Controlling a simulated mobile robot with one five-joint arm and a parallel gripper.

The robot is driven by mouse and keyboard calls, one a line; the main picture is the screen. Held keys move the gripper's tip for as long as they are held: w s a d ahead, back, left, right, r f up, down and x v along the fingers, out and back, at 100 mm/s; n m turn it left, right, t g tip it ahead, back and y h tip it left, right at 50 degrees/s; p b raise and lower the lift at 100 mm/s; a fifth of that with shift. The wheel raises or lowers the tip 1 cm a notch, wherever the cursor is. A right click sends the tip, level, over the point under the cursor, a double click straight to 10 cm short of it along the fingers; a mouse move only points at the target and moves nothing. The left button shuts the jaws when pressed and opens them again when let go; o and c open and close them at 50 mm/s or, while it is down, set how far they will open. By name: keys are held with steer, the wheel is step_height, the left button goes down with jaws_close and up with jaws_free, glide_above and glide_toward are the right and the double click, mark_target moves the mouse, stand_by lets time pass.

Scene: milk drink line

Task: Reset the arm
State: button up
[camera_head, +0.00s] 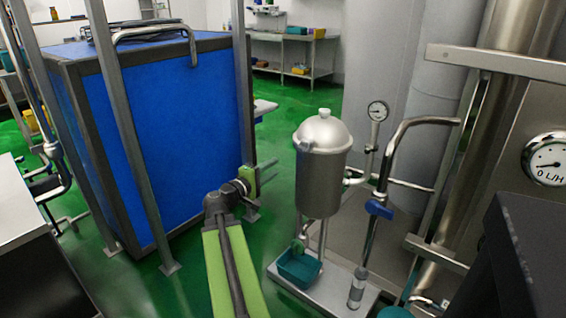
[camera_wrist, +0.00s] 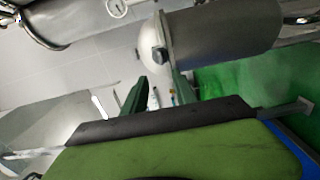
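My arm, with a light green and dark link, reaches forward from the bottom middle of the head view and bends near the blue box. My gripper (camera_wrist: 160,80) shows in the wrist view as two dark green fingers set apart with a gap between them. Nothing is held in the gap; floor and small distant items show through it. In the head view the end of the arm is beside the right edge of the blue box, left of the steel vessel; whether it touches anything cannot be told.
A large blue box (camera_head: 180,125) in a grey frame stands at left. A domed steel vessel (camera_head: 322,170) with a pressure gauge (camera_head: 378,111) and a blue-handled pipe stands right of the arm. A teal bin (camera_head: 299,269) sits below it. Green floor (camera_head: 185,285) lies open around the arm.

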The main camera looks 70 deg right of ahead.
steer(key=shift+v, duration=0.8)
